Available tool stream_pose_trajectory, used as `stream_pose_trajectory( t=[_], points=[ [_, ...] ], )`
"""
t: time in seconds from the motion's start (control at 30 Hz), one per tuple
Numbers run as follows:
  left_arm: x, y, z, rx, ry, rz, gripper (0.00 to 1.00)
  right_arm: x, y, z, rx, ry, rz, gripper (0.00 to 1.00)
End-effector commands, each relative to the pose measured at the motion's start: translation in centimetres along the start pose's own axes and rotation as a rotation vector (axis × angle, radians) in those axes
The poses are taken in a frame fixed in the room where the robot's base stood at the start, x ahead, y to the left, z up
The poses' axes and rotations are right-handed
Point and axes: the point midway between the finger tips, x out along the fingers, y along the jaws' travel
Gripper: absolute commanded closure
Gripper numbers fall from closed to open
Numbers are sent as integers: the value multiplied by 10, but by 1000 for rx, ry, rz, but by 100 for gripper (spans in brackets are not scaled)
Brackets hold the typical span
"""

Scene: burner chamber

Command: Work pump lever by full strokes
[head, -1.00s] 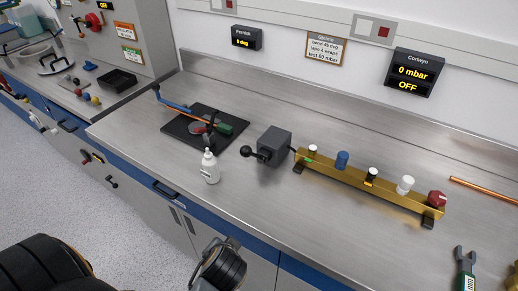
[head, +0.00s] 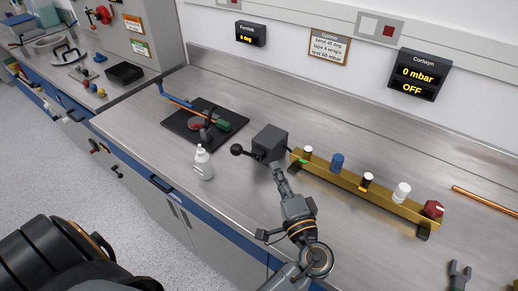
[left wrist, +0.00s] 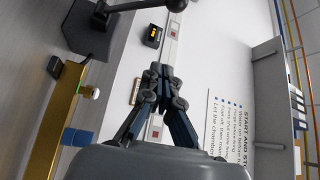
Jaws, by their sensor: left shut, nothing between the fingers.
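The pump is a dark grey box (head: 270,142) on the steel bench. Its lever (head: 237,150) is a short black rod with a ball knob, sticking out to the left. My left gripper (head: 278,170) is shut and empty, its tips in front of the pump box in the head view. Whether it touches the box cannot be told. In the left wrist view the shut fingers (left wrist: 164,72) are in the middle, with the pump box (left wrist: 88,28) at upper left and the lever's ball knob (left wrist: 176,4) at the top edge, apart from the fingertips.
A brass manifold (head: 385,194) with colored caps stands right of the pump. A white bottle (head: 203,163) stands left, near the front edge. A black mat (head: 180,124) with a tool lies behind it. The wall display (head: 412,74) reads 0 mbar, OFF.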

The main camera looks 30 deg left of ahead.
Motion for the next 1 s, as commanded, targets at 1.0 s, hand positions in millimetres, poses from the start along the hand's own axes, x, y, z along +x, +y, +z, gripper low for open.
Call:
stream_pose_trajectory(
  t=[1.0],
  points=[
    [95,-4,19,4,-2,4,100,-66,-7,-2,4,-5,-10,36]
  ],
)
